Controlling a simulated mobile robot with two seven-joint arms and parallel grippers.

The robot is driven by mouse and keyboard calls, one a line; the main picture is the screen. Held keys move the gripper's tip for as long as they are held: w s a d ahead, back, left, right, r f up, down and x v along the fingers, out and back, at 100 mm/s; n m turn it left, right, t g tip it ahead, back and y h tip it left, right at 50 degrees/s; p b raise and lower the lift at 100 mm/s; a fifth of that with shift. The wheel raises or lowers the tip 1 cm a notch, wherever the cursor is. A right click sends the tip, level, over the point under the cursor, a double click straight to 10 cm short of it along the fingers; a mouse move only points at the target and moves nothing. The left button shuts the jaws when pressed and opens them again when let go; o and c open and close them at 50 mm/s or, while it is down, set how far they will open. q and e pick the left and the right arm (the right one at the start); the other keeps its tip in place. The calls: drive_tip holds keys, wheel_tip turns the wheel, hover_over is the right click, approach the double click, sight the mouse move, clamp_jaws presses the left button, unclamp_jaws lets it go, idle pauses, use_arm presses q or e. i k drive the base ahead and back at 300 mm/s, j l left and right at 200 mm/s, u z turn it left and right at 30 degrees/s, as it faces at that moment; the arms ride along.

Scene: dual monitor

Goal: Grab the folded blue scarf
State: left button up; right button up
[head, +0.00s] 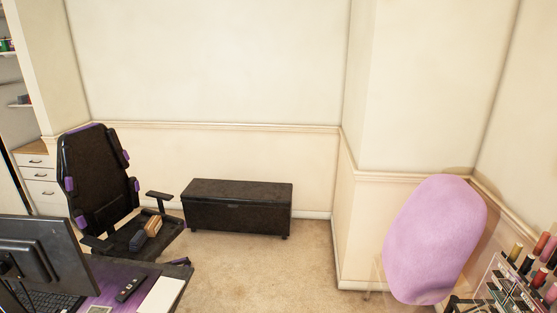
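A small dark blue-grey folded item (138,240), possibly the folded blue scarf, lies on the seat of the black and purple office chair (95,180) at the left. It is too small to tell for sure. A tan folded-looking item (153,226) lies right beside it. Neither of my grippers is in view.
A desk (172,271) with a monitor (45,255), keyboard and black remote-like object (130,288) fills the lower left. A black chest (237,208) stands against the back wall. A pink chair (435,240) and bottle rack are at right. Carpet (265,275) between is clear.

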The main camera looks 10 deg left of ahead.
sight(138, 240)
drive_tip(key=i+l+u, duration=0.1)
drive_tip(key=i+l, duration=0.3)
drive_tip(key=i, duration=0.3)
drive_tip(key=i+l, duration=0.45)
drive_tip(key=i, duration=0.2)
drive_tip(key=i+l+u, duration=0.15)
drive_tip(key=i+l, duration=0.3)
drive_tip(key=i, duration=0.2)
drive_tip(key=i+j+u, duration=0.3)
drive_tip(key=u, duration=0.15)
drive_tip(key=i+u, duration=0.95)
drive_tip(key=i+l+u, duration=0.2)
drive_tip(key=i+u, duration=0.3)
drive_tip(key=i+l+u, duration=0.7)
drive_tip(key=i+u, duration=0.15)
drive_tip(key=i+l+u, duration=0.85)
drive_tip(key=l+u, duration=0.25)
drive_tip(key=l, duration=0.15)
